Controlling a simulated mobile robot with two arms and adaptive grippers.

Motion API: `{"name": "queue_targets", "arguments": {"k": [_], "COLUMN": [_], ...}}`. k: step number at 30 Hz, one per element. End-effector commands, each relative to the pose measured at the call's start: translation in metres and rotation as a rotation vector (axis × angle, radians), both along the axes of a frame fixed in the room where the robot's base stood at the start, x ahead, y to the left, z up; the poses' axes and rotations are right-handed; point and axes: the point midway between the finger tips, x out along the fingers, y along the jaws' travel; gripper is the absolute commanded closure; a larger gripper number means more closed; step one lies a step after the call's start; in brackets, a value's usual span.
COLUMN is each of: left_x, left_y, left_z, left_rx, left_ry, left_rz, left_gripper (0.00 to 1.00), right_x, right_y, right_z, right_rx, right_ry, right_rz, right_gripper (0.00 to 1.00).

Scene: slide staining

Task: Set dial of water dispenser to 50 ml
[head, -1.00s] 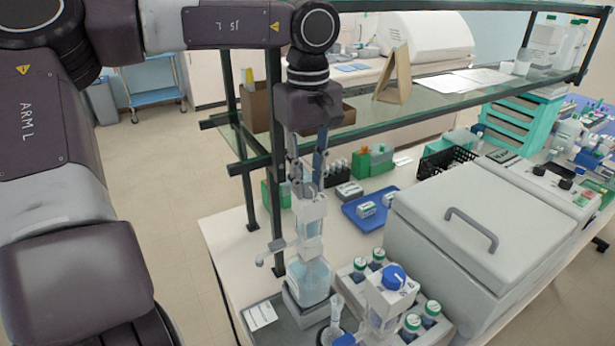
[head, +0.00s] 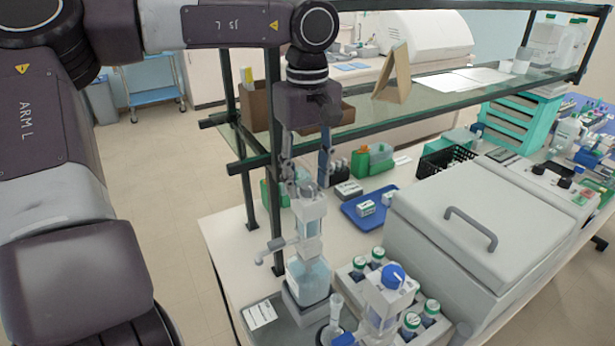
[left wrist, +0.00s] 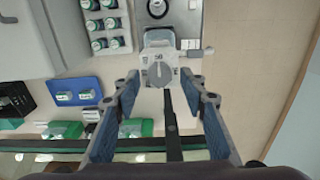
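The water dispenser (head: 309,248) is a clear bottle with a white pump head and side spout, standing upright on a grey base. In the left wrist view its grey dial (left wrist: 160,74) faces the camera on a white plate with small marks; one above it looks like 50, but the exact setting is hard to read. My left gripper (head: 307,190) points down at the top of the dispenser. In the left wrist view its two fingers (left wrist: 163,84) are parted, one on each side of the dial; contact cannot be told. My right gripper is out of view.
A second dispenser with a blue knob (head: 393,277) stands at right among green-capped bottles (head: 430,312). A blue tray (head: 365,215) lies behind. A large grey lidded machine (head: 465,235) fills the right. The shelf frame (head: 262,150) stands close by my left gripper.

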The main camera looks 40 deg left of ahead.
Motion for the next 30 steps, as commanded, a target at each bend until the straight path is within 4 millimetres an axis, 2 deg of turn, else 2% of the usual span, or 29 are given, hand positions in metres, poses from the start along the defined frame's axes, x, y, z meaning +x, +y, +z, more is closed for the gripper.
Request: {"name": "queue_targets", "arguments": {"k": [5, 12, 18, 24, 30], "left_x": [0.001, 0.001, 0.001, 0.000, 0.000], "left_y": [0.000, 0.000, 0.000, 0.000, 0.000], "left_z": [0.020, 0.071, 0.105, 0.119, 0.120], "left_rx": [0.002, 0.002, 0.003, 0.000, 0.000], "left_ry": [-0.005, -0.005, -0.002, -0.001, 0.000], "left_rz": [0.001, 0.002, 0.001, -0.001, -0.001], "left_gripper": [0.61, 0.61, 0.61, 0.61, 0.61], "right_x": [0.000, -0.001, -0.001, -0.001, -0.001], "right_y": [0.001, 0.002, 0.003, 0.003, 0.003], "right_z": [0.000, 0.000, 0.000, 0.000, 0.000], "right_rx": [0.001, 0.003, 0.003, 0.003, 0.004], "right_ry": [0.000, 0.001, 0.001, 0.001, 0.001], "right_rz": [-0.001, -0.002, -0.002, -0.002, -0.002], "right_gripper": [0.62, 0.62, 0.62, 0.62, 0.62]}}
